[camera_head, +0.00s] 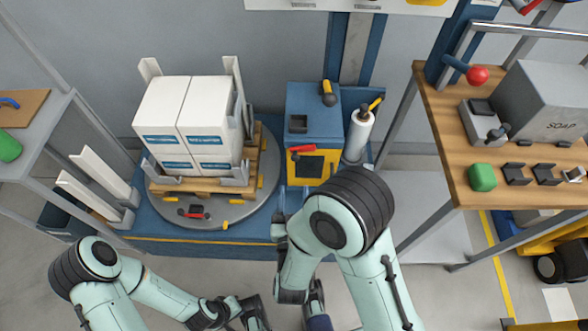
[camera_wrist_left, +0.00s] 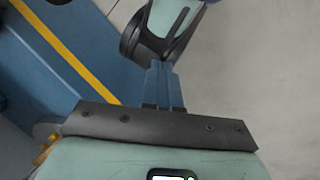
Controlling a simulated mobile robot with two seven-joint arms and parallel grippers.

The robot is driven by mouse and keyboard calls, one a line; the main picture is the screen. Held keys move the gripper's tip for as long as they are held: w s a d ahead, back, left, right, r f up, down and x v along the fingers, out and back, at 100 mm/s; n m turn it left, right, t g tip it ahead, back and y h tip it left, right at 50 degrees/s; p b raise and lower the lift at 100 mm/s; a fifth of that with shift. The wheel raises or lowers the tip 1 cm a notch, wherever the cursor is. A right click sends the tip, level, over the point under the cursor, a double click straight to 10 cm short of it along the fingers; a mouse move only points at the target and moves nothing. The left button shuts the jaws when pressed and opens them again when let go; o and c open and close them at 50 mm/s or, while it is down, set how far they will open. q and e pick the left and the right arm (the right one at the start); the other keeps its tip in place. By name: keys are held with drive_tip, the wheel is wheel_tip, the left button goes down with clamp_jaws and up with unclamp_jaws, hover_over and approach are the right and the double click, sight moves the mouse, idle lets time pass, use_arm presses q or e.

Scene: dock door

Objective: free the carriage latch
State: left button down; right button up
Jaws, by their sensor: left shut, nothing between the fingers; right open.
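A blue cabinet (camera_head: 308,103) stands beside the turntable, with a red-handled lever (camera_head: 301,150) across the top of its yellow-framed dark front panel (camera_head: 315,164). Another red-handled catch (camera_head: 195,212) lies at the turntable's front edge. I cannot tell which is the carriage latch.
White boxes (camera_head: 185,115) stand on a wooden pallet on the grey turntable (camera_head: 258,205). A white film roll (camera_head: 357,135) stands right of the cabinet. A wooden-topped bench (camera_head: 440,110) with a soap box and a green block is at the right. A shelf (camera_head: 45,125) is at the left.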

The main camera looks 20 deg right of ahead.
sight(295, 159)
drive_tip(key=b+x, duration=0.2)
drive_tip(key=x, duration=0.5)
drive_tip(key=shift+w+d+b, duration=0.2)
drive_tip(key=shift+w+b, duration=0.15)
use_arm(q)
drive_tip(key=w+a+f+t, duration=0.1)
drive_tip(key=w+a+f, duration=0.1)
drive_tip(key=w+f, duration=0.2)
drive_tip(key=shift+w+y, duration=0.3)
drive_tip(key=shift+y, duration=0.1)
use_arm(e)
drive_tip(key=shift+w+d, duration=0.15)
drive_tip(key=shift+w, duration=0.5)
